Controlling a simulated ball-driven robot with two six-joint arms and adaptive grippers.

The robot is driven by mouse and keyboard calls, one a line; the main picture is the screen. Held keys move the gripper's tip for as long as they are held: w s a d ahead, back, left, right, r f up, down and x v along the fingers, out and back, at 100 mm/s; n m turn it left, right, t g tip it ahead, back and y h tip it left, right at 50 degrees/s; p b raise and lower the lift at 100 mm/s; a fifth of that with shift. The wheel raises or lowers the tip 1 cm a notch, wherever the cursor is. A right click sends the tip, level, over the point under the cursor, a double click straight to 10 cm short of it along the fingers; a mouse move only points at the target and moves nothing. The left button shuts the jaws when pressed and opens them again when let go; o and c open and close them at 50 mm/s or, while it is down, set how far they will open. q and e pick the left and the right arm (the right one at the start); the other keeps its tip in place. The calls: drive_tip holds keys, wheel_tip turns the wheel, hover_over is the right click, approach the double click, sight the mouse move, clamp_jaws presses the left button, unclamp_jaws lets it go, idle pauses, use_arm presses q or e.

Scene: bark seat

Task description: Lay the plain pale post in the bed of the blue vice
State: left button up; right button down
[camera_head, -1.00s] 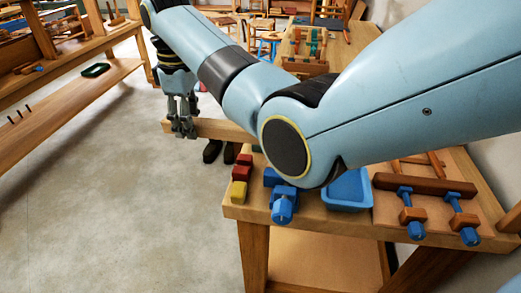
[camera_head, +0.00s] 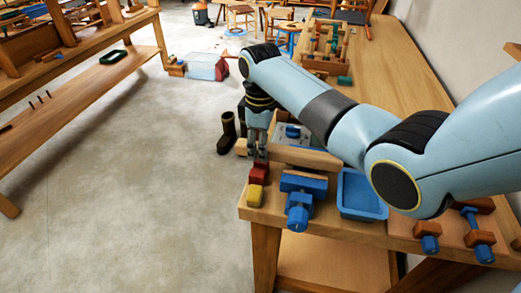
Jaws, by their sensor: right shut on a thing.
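My right gripper (camera_head: 260,156) is shut on the plain pale post (camera_head: 303,157), near its left end. The post lies roughly level across the picture, just behind the blue vice; I cannot tell whether it touches anything. The blue vice (camera_head: 303,184) sits at the bench's near edge, with its blue screw end (camera_head: 297,219) pointing towards me. A brownish strip shows between its blue parts, and its bed is only partly visible. The post's right end reaches close to my right arm. My left gripper is not in view.
A red block (camera_head: 259,173) and a yellow block (camera_head: 255,196) sit left of the vice. A blue tray (camera_head: 362,211) stands to its right on the bench (camera_head: 270,215). Clamps (camera_head: 430,243) lie further right. Dark boots (camera_head: 227,133) stand on the floor.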

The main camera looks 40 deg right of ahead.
wheel_tip(320, 180, down, 2)
drive_tip(key=shift+f, duration=0.7)
drive_tip(key=c, duration=0.9)
unclamp_jaws()
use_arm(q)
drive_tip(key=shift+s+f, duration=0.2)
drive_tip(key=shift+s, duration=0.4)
use_arm(e)
wheel_tip(320, 180, up, 13)
drive_tip(key=shift+r, duration=0.15)
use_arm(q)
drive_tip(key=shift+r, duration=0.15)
